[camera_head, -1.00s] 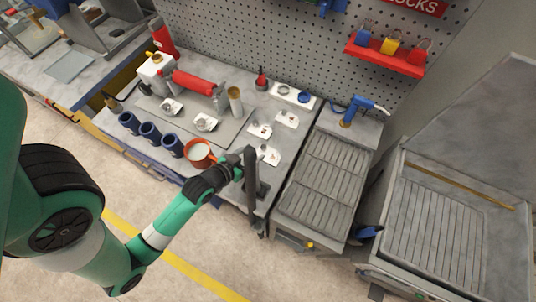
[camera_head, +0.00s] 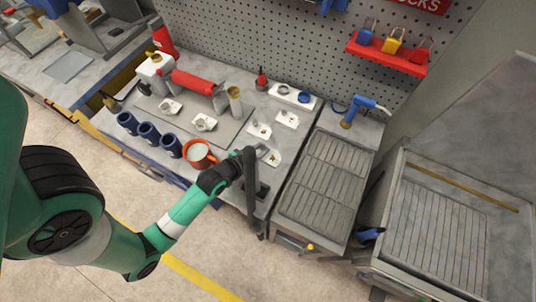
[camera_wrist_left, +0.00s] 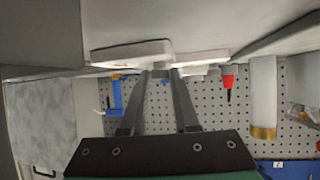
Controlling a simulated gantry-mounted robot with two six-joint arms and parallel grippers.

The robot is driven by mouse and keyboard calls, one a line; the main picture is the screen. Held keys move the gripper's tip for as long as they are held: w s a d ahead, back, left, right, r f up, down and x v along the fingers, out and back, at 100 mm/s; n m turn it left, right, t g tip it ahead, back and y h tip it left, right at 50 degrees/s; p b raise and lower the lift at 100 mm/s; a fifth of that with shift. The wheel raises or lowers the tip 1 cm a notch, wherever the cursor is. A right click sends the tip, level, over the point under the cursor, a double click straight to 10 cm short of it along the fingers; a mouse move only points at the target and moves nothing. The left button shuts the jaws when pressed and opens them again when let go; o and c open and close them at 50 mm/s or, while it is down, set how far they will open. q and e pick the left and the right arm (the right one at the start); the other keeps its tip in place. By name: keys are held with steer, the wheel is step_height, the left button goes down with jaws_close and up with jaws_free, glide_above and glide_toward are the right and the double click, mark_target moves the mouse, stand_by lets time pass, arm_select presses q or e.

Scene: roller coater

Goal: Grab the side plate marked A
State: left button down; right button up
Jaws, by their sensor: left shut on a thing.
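My left gripper (camera_head: 258,151) reaches over the front edge of the bench, with its fingers at a small white plate (camera_head: 272,157), the nearest of the right-hand group. In the left wrist view the two fingers (camera_wrist_left: 160,76) come close together and are shut on part of a white plate (camera_wrist_left: 130,52). No letter A is readable on it. Similar white plates lie behind it, one at the middle (camera_head: 260,131) and one farther back (camera_head: 287,118). My right gripper is not in view.
An orange cup (camera_head: 198,155) and blue cylinders (camera_head: 150,134) stand to the left. A ribbed grey tray (camera_head: 325,178) lies to the right. A pegboard (camera_head: 270,45) rises behind.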

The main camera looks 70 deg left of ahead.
arm_select(q)
steer(key=shift+r, duration=0.1)
step_height(320, 180, up, 28)
steer(key=p, duration=1.9)
